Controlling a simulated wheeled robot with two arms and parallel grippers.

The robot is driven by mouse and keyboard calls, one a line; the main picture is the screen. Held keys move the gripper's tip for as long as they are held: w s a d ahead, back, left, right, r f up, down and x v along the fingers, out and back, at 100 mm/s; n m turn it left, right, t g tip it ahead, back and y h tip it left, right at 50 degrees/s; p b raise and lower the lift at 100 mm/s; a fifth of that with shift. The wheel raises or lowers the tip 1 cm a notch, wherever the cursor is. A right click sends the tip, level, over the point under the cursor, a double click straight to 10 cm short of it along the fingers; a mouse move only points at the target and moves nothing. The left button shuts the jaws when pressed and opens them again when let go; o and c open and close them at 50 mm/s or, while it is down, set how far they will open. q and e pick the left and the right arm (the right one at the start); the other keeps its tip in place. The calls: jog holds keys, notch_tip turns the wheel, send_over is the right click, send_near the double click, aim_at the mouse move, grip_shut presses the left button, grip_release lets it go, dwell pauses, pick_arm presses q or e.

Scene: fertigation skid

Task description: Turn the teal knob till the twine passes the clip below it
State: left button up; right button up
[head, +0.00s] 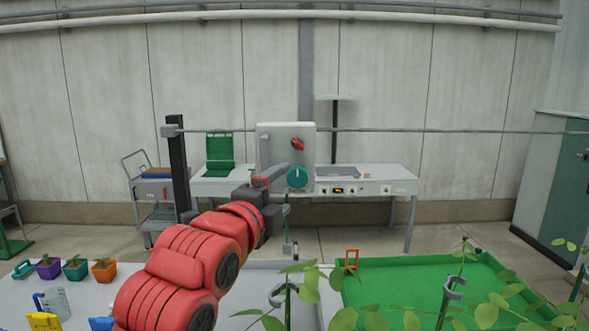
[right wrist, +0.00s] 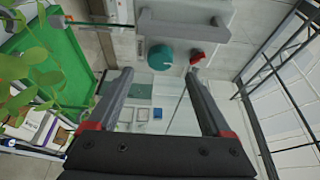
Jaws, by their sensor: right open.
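The teal knob (head: 297,178) is round and sits on the lower front of a pale box (head: 272,140), below a red lever (head: 297,143). A thin green line (head: 286,216), perhaps the twine, hangs under the box towards a small grey piece (head: 290,249), which may be the clip. My right gripper (head: 275,177) is just left of the knob in the head view. In the right wrist view the open, empty fingers (right wrist: 158,74) point at the teal knob (right wrist: 160,58), apart from it; the red lever (right wrist: 196,57) is beside it. My left gripper is not in view.
A horizontal rail (head: 450,131) runs past the box. Behind are a white bench (head: 395,180) and a trolley (head: 153,190). Leafy plants (head: 490,305) rise by a green tray (head: 395,268) at front right. Small coloured pots (head: 104,270) stand at left.

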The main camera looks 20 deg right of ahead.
aim_at(296, 180)
jog(key=p+x, duration=0.2)
jog(key=x, duration=0.4)
jog(key=shift+w+d, duration=0.2)
jog(key=shift+w, duration=0.05)
jog(key=shift+c, duration=0.2)
